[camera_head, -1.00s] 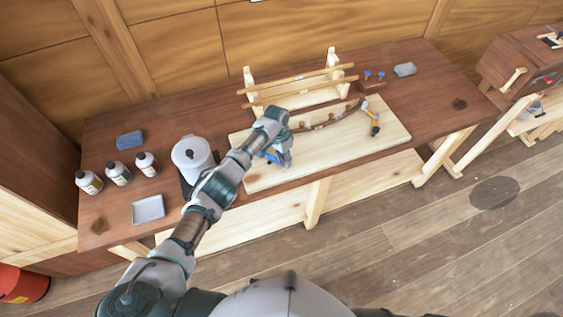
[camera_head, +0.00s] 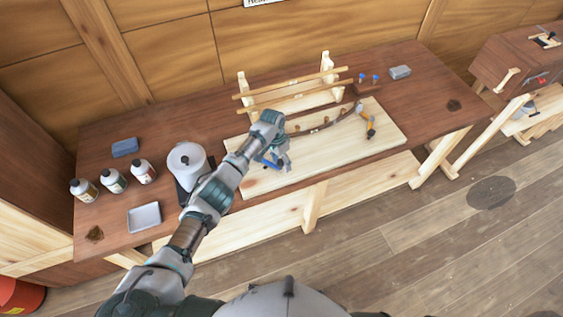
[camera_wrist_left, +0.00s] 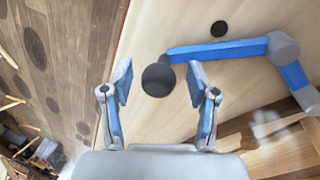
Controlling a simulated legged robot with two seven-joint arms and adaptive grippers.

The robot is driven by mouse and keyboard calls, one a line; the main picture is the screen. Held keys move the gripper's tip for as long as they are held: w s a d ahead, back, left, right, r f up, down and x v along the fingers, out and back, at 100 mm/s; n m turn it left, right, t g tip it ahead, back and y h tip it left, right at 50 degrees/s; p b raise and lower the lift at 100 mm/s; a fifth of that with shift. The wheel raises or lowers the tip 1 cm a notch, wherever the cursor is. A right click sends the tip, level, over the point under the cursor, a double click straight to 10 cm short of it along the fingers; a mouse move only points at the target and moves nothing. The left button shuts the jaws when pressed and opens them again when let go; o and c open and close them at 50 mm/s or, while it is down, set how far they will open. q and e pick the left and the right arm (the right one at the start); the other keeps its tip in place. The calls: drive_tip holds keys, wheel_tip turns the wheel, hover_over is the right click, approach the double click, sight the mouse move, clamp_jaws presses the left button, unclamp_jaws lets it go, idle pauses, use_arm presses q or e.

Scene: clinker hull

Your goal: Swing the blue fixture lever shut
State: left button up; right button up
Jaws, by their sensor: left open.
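The blue fixture lever (camera_head: 268,164) is at the left end of the pale board (camera_head: 375,142), partly hidden by my left gripper (camera_head: 279,157). In the left wrist view the blue lever (camera_wrist_left: 225,50) runs from a grey joint (camera_wrist_left: 283,47) at right to a dark round knob (camera_wrist_left: 158,80). My left gripper (camera_wrist_left: 158,70) is open, and the knob appears between its two blue-padded fingers. I see gaps on both sides of the knob. I cannot tell how deep the fingers reach around it. My right gripper is not in view.
A curved wooden strip (camera_head: 322,125) lies on the board, with a yellow-handled tool (camera_head: 370,127) at its right end. A wooden rack (camera_head: 290,92) stands behind. Bottles (camera_head: 114,181), a white pot (camera_head: 187,160) and a tray (camera_head: 144,217) are left of my arm.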

use_arm(q)
wheel_tip(320, 180, up, 12)
drive_tip(key=w+a, duration=0.1)
drive_tip(key=shift+w+a+f, duration=0.2)
drive_tip(key=shift+w+a, duration=0.15)
drive_tip(key=shift+w, duration=0.05)
idle(0.3)
